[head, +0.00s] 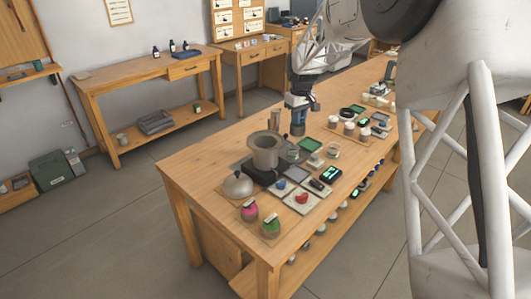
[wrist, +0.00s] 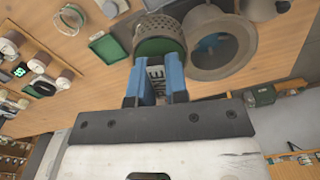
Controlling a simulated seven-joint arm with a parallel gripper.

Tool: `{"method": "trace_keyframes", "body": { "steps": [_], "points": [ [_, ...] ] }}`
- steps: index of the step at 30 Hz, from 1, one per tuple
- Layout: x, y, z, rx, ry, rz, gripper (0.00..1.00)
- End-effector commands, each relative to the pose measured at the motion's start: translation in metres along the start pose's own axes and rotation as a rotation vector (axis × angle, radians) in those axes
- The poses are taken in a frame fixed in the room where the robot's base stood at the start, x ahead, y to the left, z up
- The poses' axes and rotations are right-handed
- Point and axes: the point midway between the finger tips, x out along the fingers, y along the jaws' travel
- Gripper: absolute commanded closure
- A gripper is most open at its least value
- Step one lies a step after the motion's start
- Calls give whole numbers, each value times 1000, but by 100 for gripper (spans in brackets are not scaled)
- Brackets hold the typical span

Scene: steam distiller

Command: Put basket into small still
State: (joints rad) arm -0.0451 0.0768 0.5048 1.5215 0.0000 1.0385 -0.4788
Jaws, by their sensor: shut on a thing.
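My gripper (wrist: 158,85) has its blue fingers shut on a tab marked "FINE" at the near side of the perforated metal basket (wrist: 174,27). A green surface shows at the basket's near end. The wide-rimmed grey still pot (wrist: 199,74) is just right of the basket in the wrist view, with its mouth open; whether they touch is unclear. In the head view, my gripper (head: 298,126) is right of and behind the still pot (head: 264,158), above the table. The basket is hard to make out there.
A grey domed lid (head: 238,186) sits left of the pot. Jars with pink (head: 249,211) and green (head: 270,226) tops stand at the front edge. Trays, jars and small devices (head: 331,173) crowd the right side. The table's left part is clear.

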Motion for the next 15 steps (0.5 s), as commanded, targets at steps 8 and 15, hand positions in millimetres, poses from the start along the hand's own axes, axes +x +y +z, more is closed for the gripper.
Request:
{"method": "trace_keyframes", "body": {
  "steps": [8,15],
  "points": [
    [-10,17,-15,84,1,0,100],
    [-14,17,-26,-3,0,0,100]
  ]
}}
